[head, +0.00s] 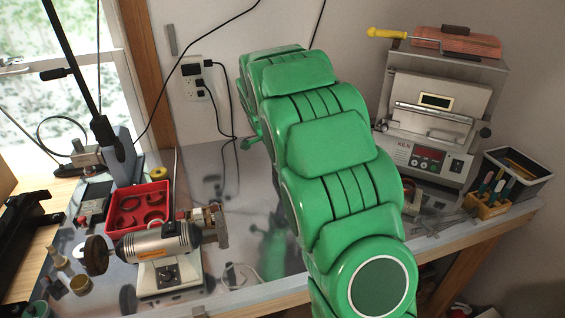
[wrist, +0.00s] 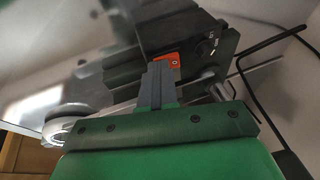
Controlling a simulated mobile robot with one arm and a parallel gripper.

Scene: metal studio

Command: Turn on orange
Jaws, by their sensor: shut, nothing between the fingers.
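In the wrist view, a small orange switch (wrist: 167,59) sits on the face of a dark box (wrist: 160,37). It bears a small pale mark, and its position, on or off, cannot be told. My gripper (wrist: 160,68) has its grey fingers together and empty. The fingertips are right at the switch and overlap its lower part in the picture. I cannot tell whether they touch it. In the head view my green arm reaches over the bench toward the wall. It hides the orange switch and most of my gripper there.
A bench grinder-like motor (head: 160,245), a red tray (head: 138,207) and small jars stand left on the metal bench (head: 205,165). A kiln (head: 437,120) and a dark bin (head: 515,170) stand right. A wall outlet (head: 194,80) has cables. In the wrist view, a dark cable (wrist: 262,45) runs right of the box.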

